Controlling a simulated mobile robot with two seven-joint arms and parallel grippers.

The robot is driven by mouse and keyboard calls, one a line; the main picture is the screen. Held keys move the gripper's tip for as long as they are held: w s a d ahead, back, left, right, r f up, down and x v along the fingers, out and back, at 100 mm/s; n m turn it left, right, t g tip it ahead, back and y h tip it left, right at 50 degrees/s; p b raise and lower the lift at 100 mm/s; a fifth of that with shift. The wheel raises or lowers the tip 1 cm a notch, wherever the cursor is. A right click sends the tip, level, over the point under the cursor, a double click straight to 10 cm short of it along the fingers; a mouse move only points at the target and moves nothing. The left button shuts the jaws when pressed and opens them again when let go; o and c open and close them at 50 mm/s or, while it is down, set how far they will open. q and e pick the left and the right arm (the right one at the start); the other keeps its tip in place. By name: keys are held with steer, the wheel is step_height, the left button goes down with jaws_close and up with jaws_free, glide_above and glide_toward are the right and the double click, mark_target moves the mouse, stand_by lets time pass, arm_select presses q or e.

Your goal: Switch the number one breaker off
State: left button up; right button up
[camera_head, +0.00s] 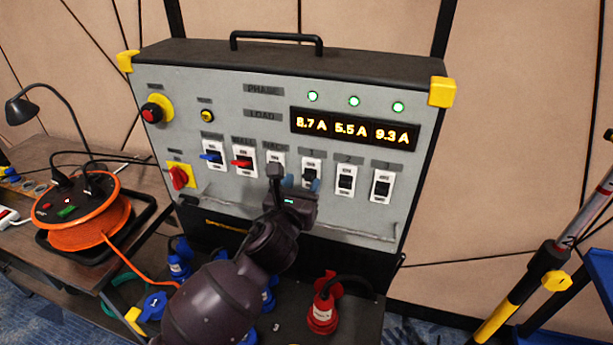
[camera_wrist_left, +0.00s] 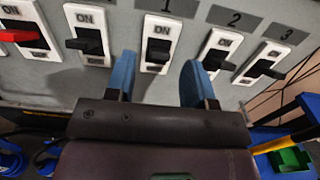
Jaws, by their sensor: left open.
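The number one breaker (camera_head: 311,165) is a white switch with a black toggle, under the label 1 on the grey panel. It also shows in the wrist view (camera_wrist_left: 158,45), with ON readable above the toggle. Its exact toggle position is hard to tell. My left gripper (camera_head: 302,184) is open and empty, just in front of the panel at this breaker. In the wrist view its blue fingertips (camera_wrist_left: 157,80) are spread, one to each side of the breaker's lower part. I cannot tell whether they touch anything. My right gripper is not in view.
Breakers 2 (camera_head: 346,181) and 3 (camera_head: 382,187) stand close to the right; a black-toggle breaker (camera_wrist_left: 85,42) is close to the left. A handrail (camera_head: 350,228) runs below. The load display (camera_head: 354,128) reads 8.7, 5.5 and 9.3 A, with three green lamps lit above.

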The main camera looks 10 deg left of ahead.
mark_target(306, 177)
arm_select(q)
steer(key=shift+w+d, duration=0.2)
steer(key=shift+w, duration=0.6)
steer(key=shift+w+d, duration=0.15)
steer(key=shift+w, duration=0.65)
